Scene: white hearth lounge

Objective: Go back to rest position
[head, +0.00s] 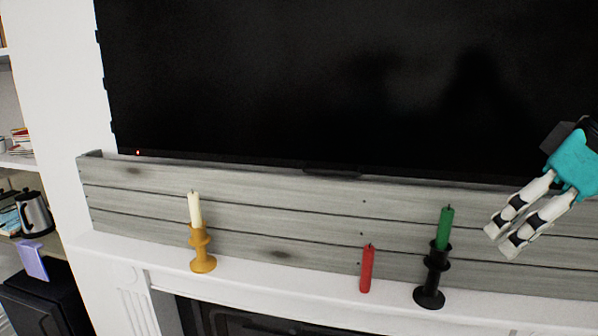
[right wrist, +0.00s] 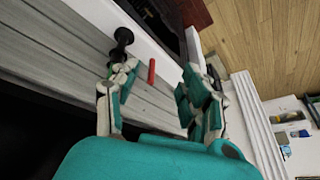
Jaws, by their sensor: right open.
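My right gripper (head: 506,238) is at the right of the head view, in front of the grey plank board and to the right of the green candle (head: 445,228). It is open and empty, and its two fingers (right wrist: 155,95) stand apart in the right wrist view. The green candle stands in a black holder (head: 430,281) on the white mantel. The black holder also shows in the right wrist view (right wrist: 123,37), beyond the left finger. My left gripper is in neither view.
A red candle (head: 366,269) stands without a holder on the white mantel (head: 290,290). A cream candle (head: 194,210) sits in a yellow holder (head: 202,252) at the left. A large black screen (head: 330,80) hangs above the plank board (head: 290,212). A kettle (head: 34,213) stands far left.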

